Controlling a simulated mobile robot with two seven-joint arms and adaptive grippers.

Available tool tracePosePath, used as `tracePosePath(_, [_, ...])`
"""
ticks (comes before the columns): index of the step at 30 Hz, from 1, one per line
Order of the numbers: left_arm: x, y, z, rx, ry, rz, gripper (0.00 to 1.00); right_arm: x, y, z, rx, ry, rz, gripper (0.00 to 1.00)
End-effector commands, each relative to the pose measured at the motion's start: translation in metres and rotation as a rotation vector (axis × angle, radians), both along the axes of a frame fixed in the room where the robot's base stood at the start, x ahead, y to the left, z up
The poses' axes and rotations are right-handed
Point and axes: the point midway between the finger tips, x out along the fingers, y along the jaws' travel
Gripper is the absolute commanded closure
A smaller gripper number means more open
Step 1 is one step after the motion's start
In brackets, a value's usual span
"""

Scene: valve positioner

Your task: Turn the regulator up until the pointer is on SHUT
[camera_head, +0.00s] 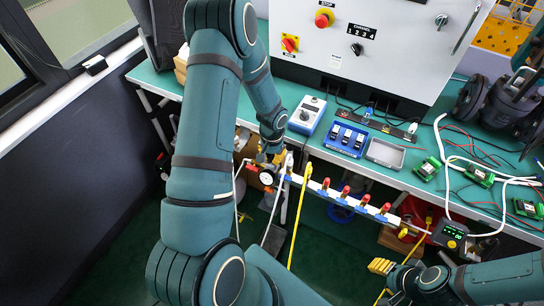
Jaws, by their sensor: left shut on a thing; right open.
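My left arm reaches up and over from the bottom. Its gripper (266,155) points down below the table's front edge. It is shut on what appears to be the regulator, just above a round white pressure gauge (267,178). The gripper and wrist hide most of the regulator, and the grip itself is too small to see clearly. I cannot read a pointer or a SHUT mark there. My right gripper (386,272), with yellow fingers, is open and empty at the lower right, well apart from the regulator.
A white pipe manifold (330,192) with several red-topped fittings runs right of the gauge. The green table (400,178) holds a blue-white knob box (307,115), trays, circuit boards, cables and a dark valve (508,98). A control cabinet (395,35) stands behind.

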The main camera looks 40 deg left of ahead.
Motion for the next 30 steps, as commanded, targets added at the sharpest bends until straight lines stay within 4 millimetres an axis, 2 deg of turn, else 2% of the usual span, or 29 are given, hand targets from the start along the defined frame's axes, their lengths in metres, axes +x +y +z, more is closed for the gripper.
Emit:
tracePosePath(6, [-0.0013,-0.0003,-0.0011,-0.001,0.004,-0.150,1.00,0.0003,0.0000,-0.0009,0.000,-0.001,0.000,0.53])
tracePosePath(13, [-0.0012,-0.0008,-0.0011,-0.001,0.004,-0.248,1.00,0.0003,-0.0001,-0.0011,0.000,-0.001,0.000,0.53])
tracePosePath(30, [-0.0014,-0.0008,-0.0012,-0.001,0.004,-0.291,1.00,0.0003,0.0000,-0.0012,0.000,-0.001,0.000,0.53])
